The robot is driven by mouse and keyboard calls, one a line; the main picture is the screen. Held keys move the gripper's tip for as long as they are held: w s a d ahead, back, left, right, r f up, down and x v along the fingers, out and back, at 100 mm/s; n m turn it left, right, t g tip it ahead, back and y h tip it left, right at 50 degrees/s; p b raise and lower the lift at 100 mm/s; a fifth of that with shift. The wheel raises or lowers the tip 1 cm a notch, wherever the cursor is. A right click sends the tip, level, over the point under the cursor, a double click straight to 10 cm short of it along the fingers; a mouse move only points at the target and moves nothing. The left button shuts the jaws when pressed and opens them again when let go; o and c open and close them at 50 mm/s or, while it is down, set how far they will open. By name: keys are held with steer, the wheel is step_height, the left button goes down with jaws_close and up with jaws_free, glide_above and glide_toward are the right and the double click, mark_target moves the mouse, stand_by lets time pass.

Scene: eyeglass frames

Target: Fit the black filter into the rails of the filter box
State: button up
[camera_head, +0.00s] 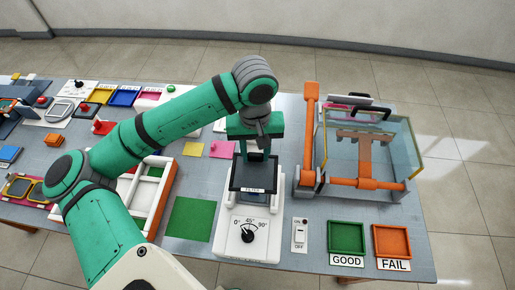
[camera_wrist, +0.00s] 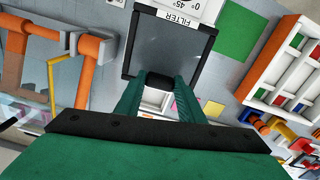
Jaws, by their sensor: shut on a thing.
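The black filter (camera_head: 254,172) is a square dark pane in a black frame. It lies roughly flat over the white filter box (camera_head: 267,245), which has an angle dial (camera_head: 248,235) on its front. My gripper (camera_head: 257,154) is shut on the filter's rear tab. In the wrist view the filter (camera_wrist: 168,45) extends ahead of my gripper (camera_wrist: 160,82), with the tab between the fingertips. A white FILTER label shows at the edge away from my gripper. The filter hides most of the rails, and I cannot tell whether it sits in them.
An orange-and-clear enclosure (camera_head: 365,155) stands close on the right. A white divided tray (camera_head: 150,200) and a green mat (camera_head: 188,218) lie on the left. A switch (camera_head: 299,235), a green GOOD bin (camera_head: 346,224) and an orange FAIL bin (camera_head: 391,228) stand at front right.

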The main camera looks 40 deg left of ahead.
mark_target(254, 161)
steer(key=shift+f, duration=0.1)
steer(key=shift+s+d+f, duration=0.1)
steer(key=shift+f, duration=2.3)
steer(key=shift+s, duration=0.15)
steer(key=shift+f, duration=0.95)
stand_by(1.2)
